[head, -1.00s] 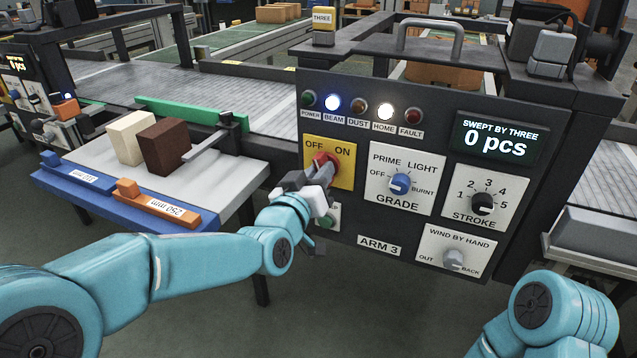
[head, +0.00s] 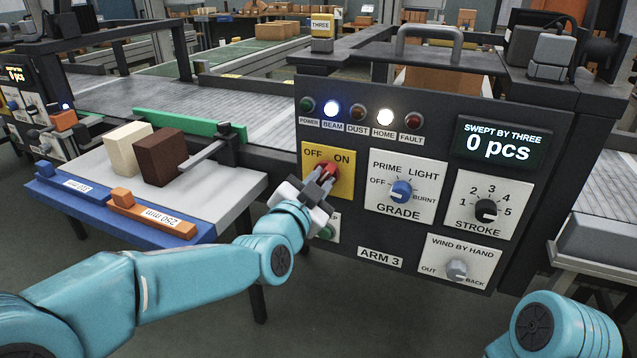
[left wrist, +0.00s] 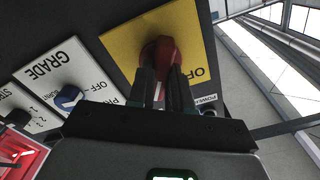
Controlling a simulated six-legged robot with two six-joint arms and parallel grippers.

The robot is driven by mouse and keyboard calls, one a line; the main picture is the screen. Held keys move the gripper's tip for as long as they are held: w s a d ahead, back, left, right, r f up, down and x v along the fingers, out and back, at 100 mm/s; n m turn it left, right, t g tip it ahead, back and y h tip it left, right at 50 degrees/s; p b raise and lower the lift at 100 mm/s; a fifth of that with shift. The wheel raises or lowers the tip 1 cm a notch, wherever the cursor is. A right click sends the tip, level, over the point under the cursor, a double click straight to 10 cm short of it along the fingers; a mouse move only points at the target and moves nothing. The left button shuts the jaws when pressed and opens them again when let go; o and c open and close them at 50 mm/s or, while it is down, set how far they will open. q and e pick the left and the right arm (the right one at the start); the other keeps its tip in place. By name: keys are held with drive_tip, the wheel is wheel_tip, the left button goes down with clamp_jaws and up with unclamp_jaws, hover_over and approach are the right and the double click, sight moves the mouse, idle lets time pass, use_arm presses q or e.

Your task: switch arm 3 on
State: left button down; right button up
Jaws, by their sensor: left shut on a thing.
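The arm 3 panel (head: 380,253) is a dark upright box with a yellow OFF/ON plate (head: 345,183) at its left. A red switch knob (head: 331,168) sits on that plate, and it also shows in the left wrist view (left wrist: 160,52). My left gripper (head: 322,180) is shut on the red knob, its fingers on either side of it. In the left wrist view the fingers (left wrist: 162,88) hide part of the knob, so its exact setting is hard to read. My right gripper is not in view; only my right arm shows at the lower right.
Below the plate a green button (head: 327,231) is partly behind my left gripper. The blue GRADE knob (head: 401,190), STROKE knob (head: 486,210) and WIND BY HAND knob (head: 456,269) are to the right. BEAM (head: 331,109) and HOME (head: 385,116) lamps are lit; the POWER lamp (head: 307,105) looks dark.

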use_arm(q)
drive_tip(key=shift+r+m, duration=0.2)
drive_tip(key=shift+m, duration=0.9)
drive_tip(key=c, duration=1)
unclamp_jaws()
drive_tip(key=shift+c, duration=0.2)
drive_tip(key=shift+w+f, duration=0.1)
drive_tip(key=shift+f, duration=0.05)
drive_tip(key=v, duration=1.6)
drive_tip(key=shift+f, duration=0.1)
